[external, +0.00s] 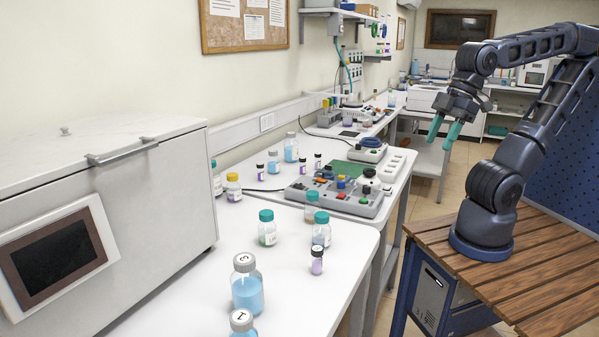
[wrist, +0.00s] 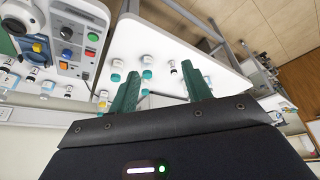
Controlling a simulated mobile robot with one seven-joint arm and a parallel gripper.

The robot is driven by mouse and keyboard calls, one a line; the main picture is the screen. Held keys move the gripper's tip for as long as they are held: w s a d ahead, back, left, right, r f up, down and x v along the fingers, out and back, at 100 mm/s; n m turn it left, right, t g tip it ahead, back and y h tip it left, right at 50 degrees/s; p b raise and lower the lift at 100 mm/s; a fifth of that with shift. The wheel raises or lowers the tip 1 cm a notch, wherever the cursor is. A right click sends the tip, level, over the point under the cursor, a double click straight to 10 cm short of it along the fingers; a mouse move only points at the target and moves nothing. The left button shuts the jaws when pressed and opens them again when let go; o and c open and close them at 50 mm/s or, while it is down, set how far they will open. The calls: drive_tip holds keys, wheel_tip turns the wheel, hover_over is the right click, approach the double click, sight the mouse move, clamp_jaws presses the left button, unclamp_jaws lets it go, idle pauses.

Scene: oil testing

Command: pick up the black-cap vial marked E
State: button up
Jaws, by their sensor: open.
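Several small purple vials with dark caps stand on the white bench. The nearest vial (external: 317,261) stands at the bench's right side; others are farther back, including one vial (external: 260,172) left of the control panel and another vial (external: 317,162) behind it. I cannot read an E on any dark cap. A small dark-capped vial (wrist: 173,67) shows between my fingers in the wrist view, beyond the fingertips. My gripper (external: 443,133) is open and empty, raised over the aisle to the right of the bench, apart from every vial. Its green fingers also show in the wrist view (wrist: 162,82).
Teal-capped bottles (external: 267,228) stand around the nearest vial. Larger grey-capped bottles (external: 247,285) with marked caps are at the front. A grey control panel (external: 335,197) with knobs lies behind. A large white machine (external: 150,205) fills the left.

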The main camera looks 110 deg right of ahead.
drive_tip(key=shift+o, duration=0.4)
drive_tip(key=shift+w, duration=0.1)
drive_tip(key=w+d+m+h, duration=0.1)
drive_tip(key=w+d+m, duration=0.3)
drive_tip(key=w+d, duration=0.75)
drive_tip(key=m+g+h, duration=0.2)
drive_tip(key=m+h, duration=0.1)
drive_tip(key=m, duration=0.5)
approach(303, 158)
drive_tip(key=shift+x, duration=6.05)
drive_tip(key=shift+d, duration=0.15)
